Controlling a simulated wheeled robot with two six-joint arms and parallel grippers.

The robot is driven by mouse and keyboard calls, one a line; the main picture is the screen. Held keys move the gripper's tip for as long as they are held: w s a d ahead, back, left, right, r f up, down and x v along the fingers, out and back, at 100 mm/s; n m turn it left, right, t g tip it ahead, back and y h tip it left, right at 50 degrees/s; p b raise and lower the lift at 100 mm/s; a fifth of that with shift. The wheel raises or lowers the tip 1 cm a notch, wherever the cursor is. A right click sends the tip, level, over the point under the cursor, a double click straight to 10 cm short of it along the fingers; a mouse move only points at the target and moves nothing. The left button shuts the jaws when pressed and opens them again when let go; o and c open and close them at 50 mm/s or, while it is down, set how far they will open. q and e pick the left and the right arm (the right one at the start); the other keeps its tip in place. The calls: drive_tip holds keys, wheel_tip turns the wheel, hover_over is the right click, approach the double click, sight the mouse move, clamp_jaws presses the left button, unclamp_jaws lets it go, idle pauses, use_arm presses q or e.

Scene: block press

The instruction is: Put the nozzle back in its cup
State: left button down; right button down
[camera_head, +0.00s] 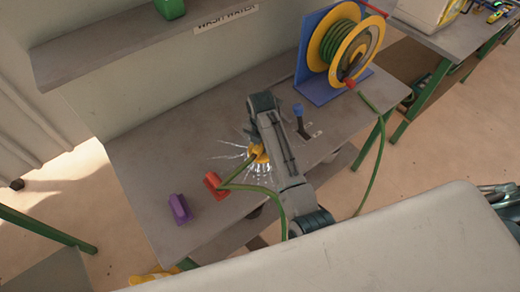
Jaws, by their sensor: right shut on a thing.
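A yellow piece (259,154), which looks like the nozzle, shows at the end of the green hose (236,172) above the middle of the bench (150,150). My right gripper (256,147) is shut on it; the fingers are mostly hidden by my arm. Thin white streaks, like spraying water, spread around the nozzle. I cannot make out the cup; my arm covers part of the bench. My left gripper is not in view.
A red block (213,185) lies close to the hose, and a purple block (180,208) lies left of it. A blue-tipped lever (298,110) stands right of my arm. A yellow hose reel on a blue stand (307,65) is at the back right. The bench's left side is clear.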

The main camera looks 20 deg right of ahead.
sight(261, 152)
drive_tip(key=f, duration=0.2)
drive_tip(key=f+p, duration=0.1)
drive_tip(key=w+f, duration=0.1)
drive_tip(key=f, duration=0.1)
drive_tip(key=shift+f, duration=0.3)
drive_tip(key=shift+s+f, duration=0.1)
drive_tip(key=shift+f, duration=0.1)
drive_tip(key=shift+s, duration=0.15)
drive_tip(key=shift+f, duration=0.15)
drive_tip(key=c, duration=1.2)
unclamp_jaws()
